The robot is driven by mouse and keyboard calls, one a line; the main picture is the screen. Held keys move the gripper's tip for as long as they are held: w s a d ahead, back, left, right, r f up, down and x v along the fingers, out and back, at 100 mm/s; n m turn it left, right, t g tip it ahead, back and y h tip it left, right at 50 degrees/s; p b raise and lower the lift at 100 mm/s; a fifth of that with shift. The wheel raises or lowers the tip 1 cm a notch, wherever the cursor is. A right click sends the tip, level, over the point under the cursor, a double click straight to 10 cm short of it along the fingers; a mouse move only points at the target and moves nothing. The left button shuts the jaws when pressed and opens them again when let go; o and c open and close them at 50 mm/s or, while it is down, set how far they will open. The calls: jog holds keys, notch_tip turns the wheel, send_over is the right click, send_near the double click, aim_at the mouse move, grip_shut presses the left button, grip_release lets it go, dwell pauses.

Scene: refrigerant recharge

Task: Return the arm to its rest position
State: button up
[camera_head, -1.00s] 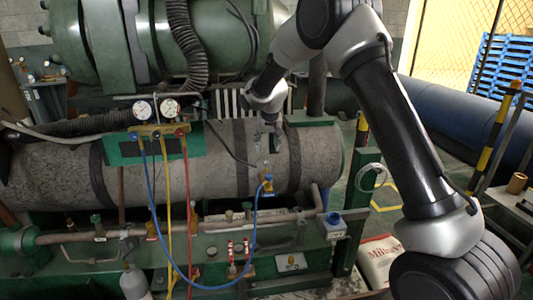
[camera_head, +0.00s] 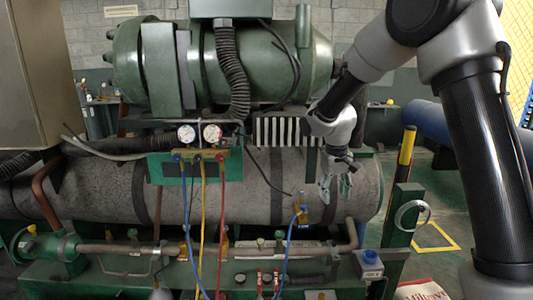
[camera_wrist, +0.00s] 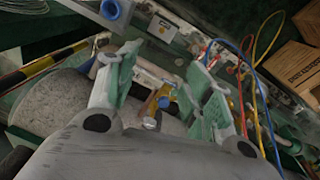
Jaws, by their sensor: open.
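My gripper (camera_head: 336,187) is in the right half of the head view, in front of the right part of the grey cylindrical tank (camera_head: 225,190). It is open and empty, with its fingers pointing down. In the wrist view its two green-padded fingers (camera_wrist: 160,90) are spread apart. A brass valve with a blue hose end (camera_head: 302,213) is to the lower left of the gripper and apart from it. It also shows between the fingers in the wrist view (camera_wrist: 162,102). My arm comes in from the right side of the head view.
A gauge manifold (camera_head: 200,155) with blue, yellow and red hoses hangs on the tank's front. A green post with a ring (camera_head: 403,230) and a yellow-black post (camera_head: 405,160) stand at the right. Boxes (camera_wrist: 295,70) show in the wrist view. A large green vessel (camera_head: 270,65) lies above.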

jog(key=s+d+r+t, duration=0.1)
jog(key=s+d+r, duration=0.3)
jog(key=s, duration=0.6)
jog(key=s+d+r+m+t, duration=0.1)
jog(key=s+d+r, duration=0.4)
jog(key=s, duration=0.6)
jog(key=s+d+r+m+t+y, duration=0.1)
jog(key=s+d+r, duration=0.4)
jog(key=s, duration=0.6)
jog(key=shift+r+t, duration=0.3)
jog(key=shift+r, duration=0.4)
